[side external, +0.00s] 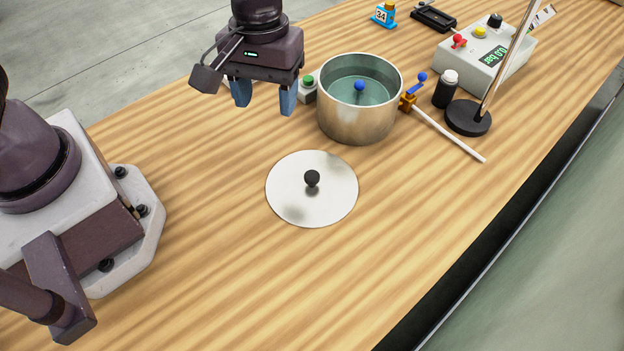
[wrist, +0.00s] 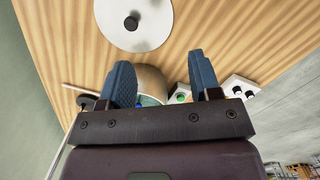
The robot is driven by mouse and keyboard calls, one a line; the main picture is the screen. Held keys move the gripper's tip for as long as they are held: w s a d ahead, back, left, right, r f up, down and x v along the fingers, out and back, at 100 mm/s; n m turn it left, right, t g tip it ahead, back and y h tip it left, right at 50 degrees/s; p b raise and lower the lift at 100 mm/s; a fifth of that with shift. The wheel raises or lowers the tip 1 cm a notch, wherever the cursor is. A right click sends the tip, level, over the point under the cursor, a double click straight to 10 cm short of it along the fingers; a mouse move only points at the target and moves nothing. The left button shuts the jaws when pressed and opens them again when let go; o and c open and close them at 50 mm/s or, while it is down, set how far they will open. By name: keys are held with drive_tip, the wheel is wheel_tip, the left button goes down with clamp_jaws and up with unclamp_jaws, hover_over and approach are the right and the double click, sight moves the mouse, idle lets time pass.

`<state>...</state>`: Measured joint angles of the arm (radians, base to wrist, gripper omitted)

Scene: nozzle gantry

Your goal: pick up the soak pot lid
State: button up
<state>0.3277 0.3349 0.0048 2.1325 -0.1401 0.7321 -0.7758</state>
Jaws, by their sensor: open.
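The soak pot lid (side external: 290,205) is a flat silver disc with a black round knob (side external: 312,178). It lies flat on the wooden bench in front of the pot. In the wrist view the lid (wrist: 155,32) is at the top, with its knob (wrist: 131,23) up. The metal soak pot (side external: 352,122) stands uncovered, holding liquid and a blue ball. My gripper (side external: 264,100) is open and empty, above the bench to the left of the pot and apart from the lid. In the wrist view its blue fingers (wrist: 164,82) are spread wide.
A valve with a blue handle (side external: 416,82) and a white tube (side external: 450,135) are right of the pot. Beyond are a dark bottle (side external: 445,90), a round black base with a rod (side external: 468,118) and a control box (side external: 482,60). Bench around the lid is clear.

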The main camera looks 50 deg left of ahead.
wheel_tip(320, 180, down, 4)
drive_tip(key=w+d+f+n, duration=0.1)
drive_tip(key=w+d+n, duration=0.15)
drive_tip(key=n, duration=0.65)
hover_over(312, 175)
drive_tip(key=a, duration=0.1)
drive_tip(key=shift+t+h, duration=0.3)
wheel_tip(312, 175, down, 6)
drive_tip(key=shift+w+f, duration=0.1)
drive_tip(key=shift+d+f, duration=0.15)
drive_tip(key=shift+f, duration=0.8)
drive_tip(key=shift+d+f, duration=0.2)
drive_tip(key=shift+f, duration=0.75)
drive_tip(key=shift+d+f, duration=0.15)
drive_tip(key=shift+f, duration=0.8)
drive_tip(key=c, duration=1)
drive_tip(key=shift+r, duration=0.1)
